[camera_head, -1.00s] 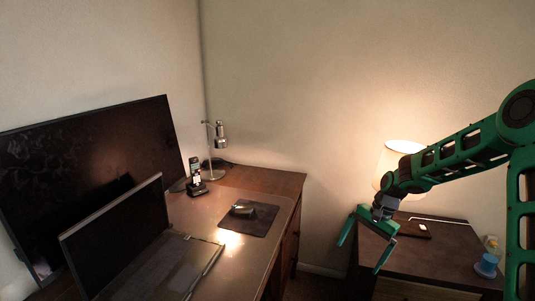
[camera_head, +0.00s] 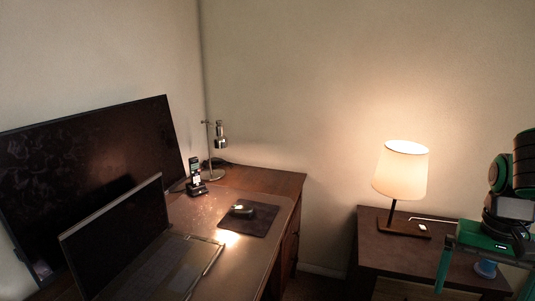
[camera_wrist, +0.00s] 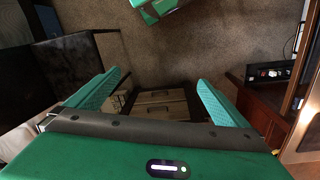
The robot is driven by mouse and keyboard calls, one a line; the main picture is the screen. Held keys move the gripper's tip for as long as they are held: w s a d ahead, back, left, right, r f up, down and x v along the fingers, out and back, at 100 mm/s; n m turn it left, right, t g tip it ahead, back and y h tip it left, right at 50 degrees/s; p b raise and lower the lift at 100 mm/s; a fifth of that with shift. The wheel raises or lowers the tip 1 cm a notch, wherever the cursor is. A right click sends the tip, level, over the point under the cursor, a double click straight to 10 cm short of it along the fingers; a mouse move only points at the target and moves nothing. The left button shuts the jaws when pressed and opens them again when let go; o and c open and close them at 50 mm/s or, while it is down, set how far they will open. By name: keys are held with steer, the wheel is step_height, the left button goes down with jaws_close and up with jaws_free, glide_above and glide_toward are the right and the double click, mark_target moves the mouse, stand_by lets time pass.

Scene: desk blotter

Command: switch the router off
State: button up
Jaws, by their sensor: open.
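A small black box with coloured marks on its face (camera_wrist: 268,72) sits on a reddish-brown wooden surface at the right of the wrist view. It looks like the router; its switch is too small to make out. I cannot pick out the router in the head view. My green gripper (camera_head: 487,282) is at the right edge of the head view, in front of the side table. In the wrist view my gripper (camera_wrist: 160,80) has its two fingers wide apart with nothing between them. The black box lies to the right of the right finger, apart from it.
The side table (camera_head: 385,258) holds a lit lamp (camera_head: 403,172) and a small blue thing (camera_head: 485,269) partly behind my gripper. The desk at left bears a laptop (camera_head: 115,235), monitor (camera_head: 85,150), phone (camera_head: 195,172) and mouse (camera_head: 242,210). Carpet (camera_wrist: 190,40) shows ahead of my fingers.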

steer(key=s+a, duration=0.1)
steer(key=s, duration=0.7)
steer(key=shift+s+n+t+y, duration=0.3)
steer(key=shift+s+y, duration=0.1)
